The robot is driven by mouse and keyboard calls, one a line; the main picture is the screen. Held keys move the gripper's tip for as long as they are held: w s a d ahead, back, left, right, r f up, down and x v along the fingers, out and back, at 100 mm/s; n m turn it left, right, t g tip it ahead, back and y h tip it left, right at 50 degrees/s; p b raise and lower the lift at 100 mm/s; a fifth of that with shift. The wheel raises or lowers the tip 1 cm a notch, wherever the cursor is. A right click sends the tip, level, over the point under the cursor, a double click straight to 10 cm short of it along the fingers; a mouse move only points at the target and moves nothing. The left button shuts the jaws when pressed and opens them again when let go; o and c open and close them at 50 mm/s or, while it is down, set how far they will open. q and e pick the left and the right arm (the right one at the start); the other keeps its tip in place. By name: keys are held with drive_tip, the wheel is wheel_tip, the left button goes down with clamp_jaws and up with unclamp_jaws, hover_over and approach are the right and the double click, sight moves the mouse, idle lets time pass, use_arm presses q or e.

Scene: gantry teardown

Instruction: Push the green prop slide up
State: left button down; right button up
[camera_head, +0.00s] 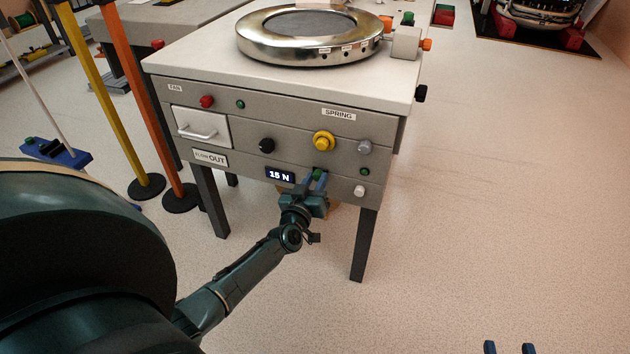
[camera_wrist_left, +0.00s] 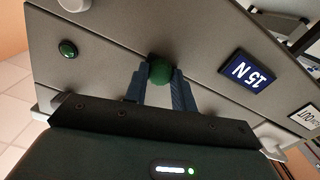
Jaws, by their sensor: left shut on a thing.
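The green prop slide is a small dark green knob (camera_wrist_left: 160,71) on the grey front panel of the table. It also shows in the head view (camera_head: 318,173), below the yellow knob. My left gripper (camera_head: 316,181) reaches up to it from below, and in the left wrist view its two blue fingers (camera_wrist_left: 161,87) stand on either side of the knob, shut on it. A dark display reading "15 N" (camera_head: 280,175) is just left of the knob. My right gripper (camera_head: 509,348) shows only as two blue fingertips at the bottom edge, apart and empty.
The panel carries a yellow knob (camera_head: 324,141), a black knob (camera_head: 266,145), a grey knob (camera_head: 364,147) and a drawer (camera_head: 201,127). A metal ring device (camera_head: 313,35) stands on the tabletop. Yellow (camera_head: 110,95) and orange (camera_head: 143,95) poles stand left. The floor at right is clear.

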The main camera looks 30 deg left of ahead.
use_arm(q)
drive_tip(key=c, duration=1.1)
unclamp_jaws()
drive_tip(key=shift+r, duration=0.2)
drive_tip(key=shift+c, duration=0.2)
drive_tip(key=shift+s+d, duration=0.15)
drive_tip(key=shift+s, duration=0.35)
drive_tip(key=p+v, duration=0.3)
drive_tip(key=v, duration=0.9)
drive_tip(key=shift+p, duration=0.35)
use_arm(e)
drive_tip(key=shift+s+d+r+m+g+h, duration=0.15)
drive_tip(key=shift+s+d+m+g+h, duration=0.15)
drive_tip(key=shift+g, duration=0.3)
drive_tip(key=shift+s+d+r+m+g+h, duration=0.1)
drive_tip(key=shift+s+m+g+h, duration=0.1)
drive_tip(key=shift+s+g, duration=0.3)
drive_tip(key=shift+w, duration=0.15)
